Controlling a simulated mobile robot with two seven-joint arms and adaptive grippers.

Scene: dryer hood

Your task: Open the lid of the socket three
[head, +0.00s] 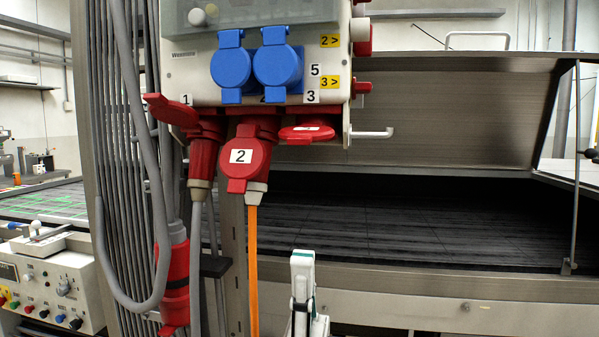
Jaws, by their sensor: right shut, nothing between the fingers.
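Socket three (306,133) is on the underside of the white socket box (190,65), below the printed number 3. Its red lid looks shut and has a white label seen at a flat angle. My right gripper (302,266) is at the bottom middle, pointing up, shut and empty. In the picture it is well below socket three and apart from it. My left gripper is not in view.
A red plug marked 2 (246,160) with an orange cable hangs left of socket three. Further left, socket one has its red lid (171,110) raised and a plug in it. A white hook (372,134) juts out right of the box.

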